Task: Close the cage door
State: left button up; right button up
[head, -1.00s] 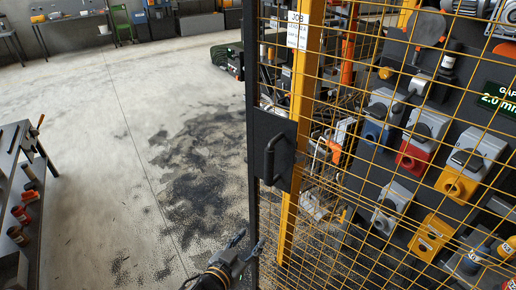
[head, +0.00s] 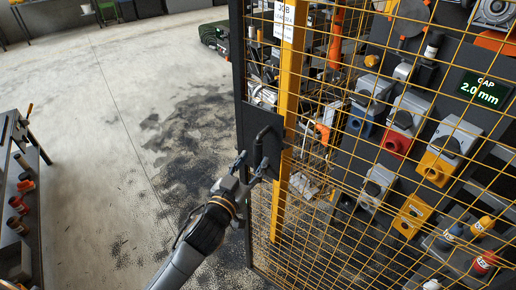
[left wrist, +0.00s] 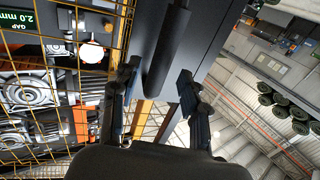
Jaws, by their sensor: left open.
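The cage door has yellow wire mesh (head: 335,165) and a dark frame post (head: 241,70). A dark plate on the frame carries a black bar handle (head: 262,146). I cannot tell exactly how far the door stands from its frame. My left gripper (head: 253,165) is open, just below and beside the handle in the head view. In the left wrist view the handle (left wrist: 164,60) runs down between the two spread fingers of the gripper (left wrist: 157,83), with no clear contact. My right gripper is out of view.
A yellow post (head: 289,80) with a white sign stands by the handle. Behind the mesh are switch boxes (head: 448,150) and a display (head: 484,91) reading "GAP 2.0 mm". A dark workbench (head: 30,210) stands at left. The stained concrete floor (head: 110,150) between is clear.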

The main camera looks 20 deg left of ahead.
aim_at(256, 157)
pick_arm(q)
jog(key=shift+w+d+p, duration=0.15)
jog(key=shift+w+p, duration=0.05)
jog(key=shift+w, duration=0.8)
jog(key=shift+w+d+p, duration=0.1)
jog(key=shift+w+p, duration=0.1)
jog(key=shift+w, duration=0.8)
jog(key=shift+c, duration=0.2)
grip_shut()
